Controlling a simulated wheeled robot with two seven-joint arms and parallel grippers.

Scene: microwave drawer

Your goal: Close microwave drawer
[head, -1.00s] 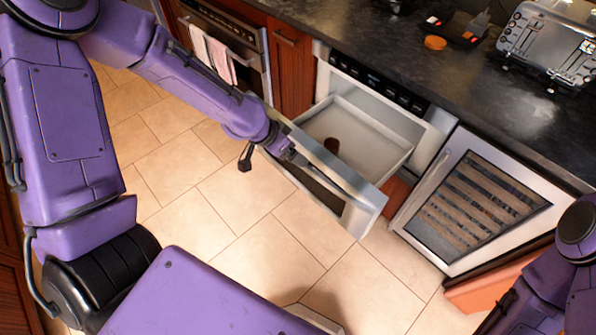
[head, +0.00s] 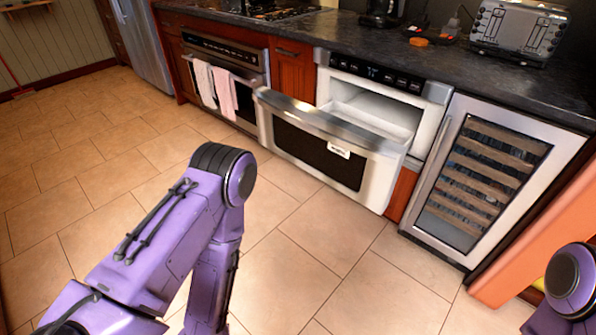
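The microwave drawer (head: 330,145) stands pulled out from its housing below the counter. Its front has a dark window and a small white label. Part of the white drawer inside (head: 380,118) shows behind the front. The black control strip of the microwave (head: 375,75) is above the opening. My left arm comes in from the lower left, bends at an elbow and runs down out of the picture, apart from the drawer. Neither of my grippers shows. A piece of my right arm is at the lower right edge.
An oven (head: 222,82) with two towels is left of the drawer. A wine cooler (head: 485,175) is to its right, and an orange panel (head: 530,240) stands beyond. A toaster (head: 518,30) is on the dark counter (head: 450,68). The tiled floor (head: 310,255) before the drawer is clear.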

